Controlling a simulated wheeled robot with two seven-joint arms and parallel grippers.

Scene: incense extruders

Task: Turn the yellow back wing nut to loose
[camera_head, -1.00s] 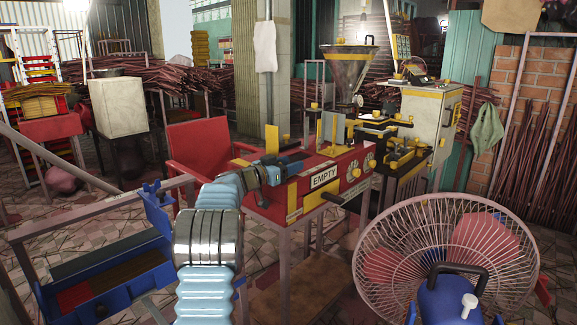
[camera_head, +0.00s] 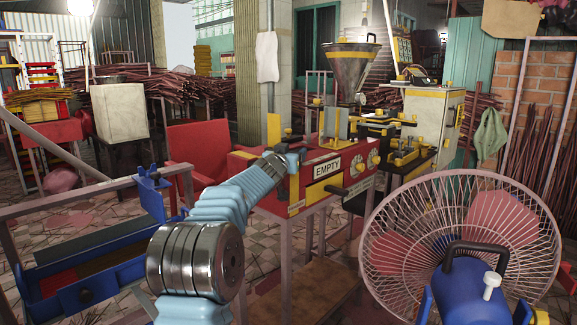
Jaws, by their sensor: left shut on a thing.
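The red extruder machine (camera_head: 357,183) with its "EMPTY" label stands in the middle of the camera_head view. A metal hopper (camera_head: 349,72) rises above it. My left arm comes up from the bottom, and my left gripper (camera_head: 290,152) is at the left back end of the red machine, beside an upright yellow plate (camera_head: 273,131). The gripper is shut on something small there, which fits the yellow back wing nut. The nut itself is hidden by the gripper and too small to make out. My right gripper is not in view.
A large caged fan (camera_head: 460,235) stands at the lower right. A blue tray (camera_head: 95,285) on a frame is at the lower left. A red chair-like panel (camera_head: 198,146) stands behind my arm. Other yellow-knobbed machinery (camera_head: 405,145) is right of the hopper.

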